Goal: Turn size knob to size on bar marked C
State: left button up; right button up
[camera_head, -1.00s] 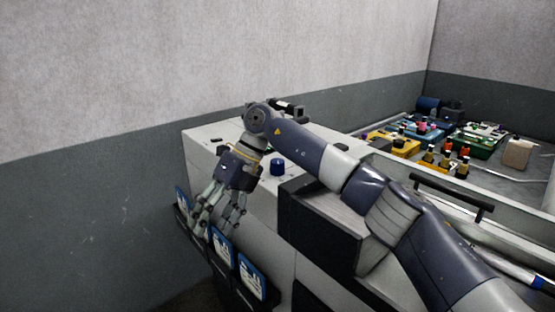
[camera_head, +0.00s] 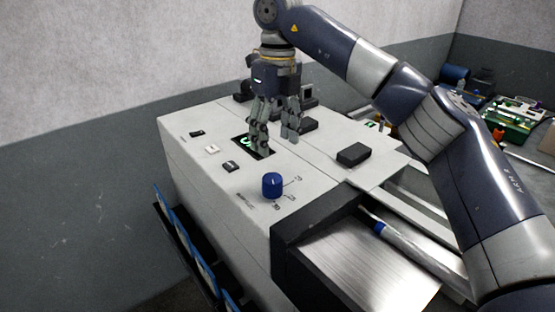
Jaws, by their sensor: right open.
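The size knob (camera_head: 272,185) is a blue round knob on the light grey top panel of the machine (camera_head: 205,180). Thin lines and small marks fan out on its right side, too small to read. The bar marked C cannot be made out in this view. My right gripper (camera_head: 275,145) points down over the panel, behind the knob and apart from it. Its fingers are spread with nothing between them, and they partly cover a dark display with green digits (camera_head: 245,143). My left gripper is out of view.
Small black and white buttons (camera_head: 212,149) sit left of the display. A black block (camera_head: 353,154) stands right of the knob. Blue-framed cards (camera_head: 172,219) hang on the machine's left side. Trays with parts (camera_head: 505,120) stand behind.

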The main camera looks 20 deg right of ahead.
aim_at(272, 177)
jog(key=s+f, duration=0.1)
jog(key=s+a+f+p, duration=0.1)
jog(key=f, duration=0.1)
jog(key=shift+s+a+f+p, duration=0.3)
jog(key=shift+s+a+p, duration=0.05)
jog(key=shift+s, duration=0.05)
jog(key=f, duration=0.2)
jog(key=f+p, duration=0.1)
jog(key=shift+w+d+f, duration=0.2)
jog(key=shift+w, duration=0.05)
jog(key=shift+w+d+f, duration=0.1)
jog(key=shift+w+f, duration=0.1)
jog(key=shift+f, duration=0.35)
jog(key=shift+w+d+f, duration=0.1)
jog(key=shift+w+f, duration=0.05)
jog(key=shift+f, duration=0.35)
jog(key=shift+s+a+f, duration=0.2)
jog(key=shift+a, duration=0.1)
jog(key=shift+w+d+f, duration=0.1)
jog(key=c, duration=1.1)
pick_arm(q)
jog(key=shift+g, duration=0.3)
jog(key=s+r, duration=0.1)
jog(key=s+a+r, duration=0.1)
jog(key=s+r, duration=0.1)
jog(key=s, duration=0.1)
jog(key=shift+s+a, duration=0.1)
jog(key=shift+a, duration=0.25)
